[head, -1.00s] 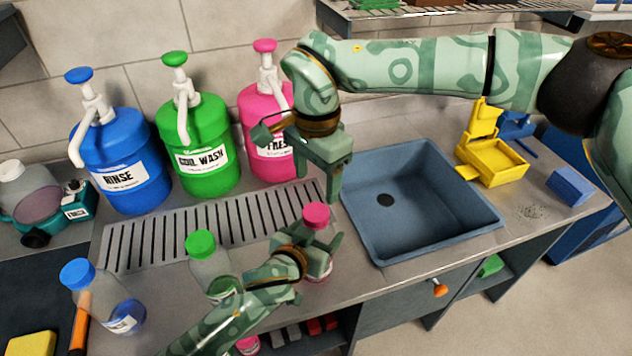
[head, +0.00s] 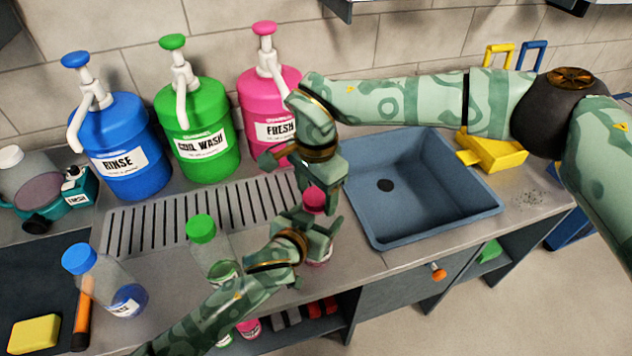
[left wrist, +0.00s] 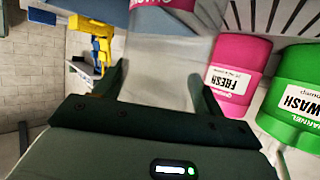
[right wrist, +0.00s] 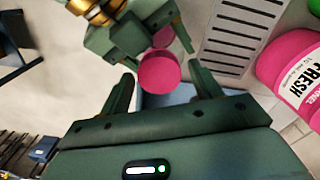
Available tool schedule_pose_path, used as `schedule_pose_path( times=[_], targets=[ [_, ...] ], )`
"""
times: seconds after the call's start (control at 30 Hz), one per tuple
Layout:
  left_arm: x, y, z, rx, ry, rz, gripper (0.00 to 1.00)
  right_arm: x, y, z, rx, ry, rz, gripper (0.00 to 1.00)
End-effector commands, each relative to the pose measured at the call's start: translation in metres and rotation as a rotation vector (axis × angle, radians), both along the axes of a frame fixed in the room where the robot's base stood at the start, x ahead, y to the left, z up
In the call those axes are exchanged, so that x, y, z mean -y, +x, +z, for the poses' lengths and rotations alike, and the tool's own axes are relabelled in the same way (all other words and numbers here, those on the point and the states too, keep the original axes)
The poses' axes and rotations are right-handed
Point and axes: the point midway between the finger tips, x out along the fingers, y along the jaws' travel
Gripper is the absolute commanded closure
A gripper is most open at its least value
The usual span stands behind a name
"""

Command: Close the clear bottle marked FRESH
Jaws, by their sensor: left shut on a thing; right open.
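The small clear bottle (head: 321,258) with a pink cap (head: 314,202) stands at the counter's front, left of the sink. My left gripper (head: 306,236) is shut around its body, which fills the jaws in the left wrist view (left wrist: 165,70). My right gripper (head: 325,200) is open, pointing down just above the cap. In the right wrist view the cap (right wrist: 158,73) lies between the spread fingers, apart from both. The bottle's label is hidden, and I cannot tell how tightly the cap sits. A large pink FRESH pump jug (head: 262,105) stands behind.
A green-capped bottle (head: 205,245) stands close left of my left gripper; a blue-capped bottle (head: 100,285) is farther left. Green (head: 190,120) and blue (head: 122,130) pump jugs line the wall. The sink (head: 440,180) lies right. A slotted drain grille (head: 160,228) lies behind the bottles.

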Motion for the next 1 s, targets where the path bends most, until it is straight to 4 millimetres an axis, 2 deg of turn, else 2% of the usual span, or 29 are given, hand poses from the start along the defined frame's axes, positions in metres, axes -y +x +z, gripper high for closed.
schedule_pose_path(
  times=[0.17,0.2,0.3,0.37,0.53,0.77,1.0],
  targets=[
    [-0.0002,0.0,-0.0002,0.0,0.002,0.001,0.94,0.0001,-0.0001,-0.0002,0.0,0.0,0.0,0.36],
    [-0.0002,0.0,-0.0002,0.0,0.002,0.001,0.94,0.0001,-0.0001,-0.0001,0.0,0.0,0.0,0.39],
    [-0.0002,0.0,-0.0002,0.0,0.002,0.001,0.94,0.0001,-0.0002,-0.0001,-0.001,-0.001,0.0,0.67],
    [-0.0002,0.0,-0.0002,0.0,0.002,0.001,0.94,0.0001,-0.0001,0.0,-0.001,-0.001,0.0,0.82],
    [-0.0001,0.0,-0.0002,0.0,0.001,0.0,0.94,0.0001,-0.0001,0.0001,0.0,0.0,-0.012,0.82],
    [0.0001,-0.0001,-0.0002,0.0,0.001,0.0,0.94,0.0001,-0.0001,0.0,-0.001,0.0,-0.27,0.82],
    [0.0001,-0.0002,-0.0003,0.0,0.001,0.0,0.94,0.0,0.0,0.0001,-0.001,0.0,-0.284,0.82]
  ],
)
